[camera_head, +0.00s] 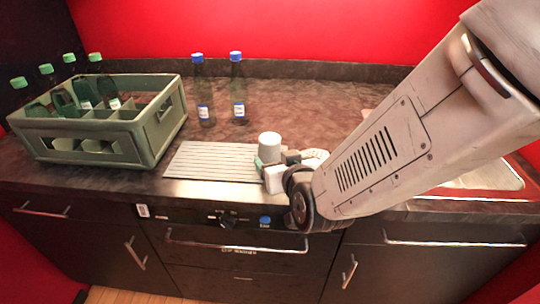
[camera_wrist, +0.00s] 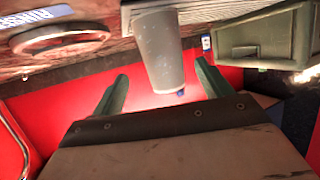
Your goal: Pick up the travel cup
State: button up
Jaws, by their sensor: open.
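The travel cup is a plain pale grey-white cup (camera_head: 269,146) that stands upright at the right end of a ribbed light plate on the counter. In the wrist view the cup (camera_wrist: 160,55) appears between the two green fingers, with a gap on each side. My gripper (camera_wrist: 162,82) is open and nothing is held in it. In the head view my gripper (camera_head: 272,165) is low at the front of the cup, and its body and my arm hide the cup's lower part.
The ribbed plate (camera_head: 212,163) is otherwise bare. A green crate (camera_head: 150,148) with several green-capped bottles stands at the left. Two blue-capped bottles (camera_head: 203,92) (camera_head: 237,90) stand behind the plate. A sink edge (camera_head: 505,180) shows at the right. The counter behind the cup is clear.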

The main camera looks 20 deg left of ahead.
jog(key=shift+s+a+f, duration=0.15)
jog(key=shift+a+f, duration=0.05)
jog(key=shift+a, duration=0.35)
jog(key=shift+w+a+f, duration=0.1)
jog(key=shift+w+a, duration=0.1)
jog(key=shift+a, duration=0.05)
jog(key=x, duration=0.7)
jog(key=shift+w+d+r, duration=0.25)
jog(key=shift+w+r, duration=0.1)
jog(key=c, duration=1.2)
jog(key=shift+r, duration=0.1)
jog(key=shift+c, duration=0.2)
